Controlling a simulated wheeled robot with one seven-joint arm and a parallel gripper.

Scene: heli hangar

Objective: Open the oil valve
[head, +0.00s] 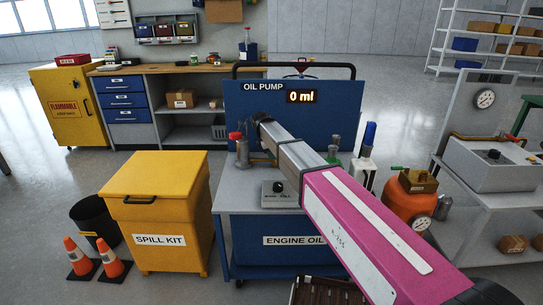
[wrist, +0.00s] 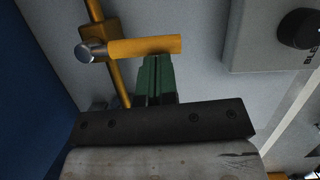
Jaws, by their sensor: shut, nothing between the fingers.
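In the wrist view a yellow valve lever (wrist: 145,47) extends right from a brass valve body (wrist: 92,44), with a round metal cap at its left end. The lever lies across the brass pipe (wrist: 117,80). My gripper (wrist: 158,57) has green fingers pressed together, with nothing between them. Their tips are right at the lever's lower edge in the picture; I cannot tell whether they touch it. In the head view the blue oil pump panel (head: 250,105) reads "0 ml". My arm hides the valve lever and most of my gripper there.
A grey box with a black knob (head: 278,187) stands on the pump cart (head: 240,200); the knob also shows in the wrist view (wrist: 298,28). A red-capped container (head: 240,150) is left of the arm's end. A yellow spill kit bin (head: 160,205) stands left of the cart.

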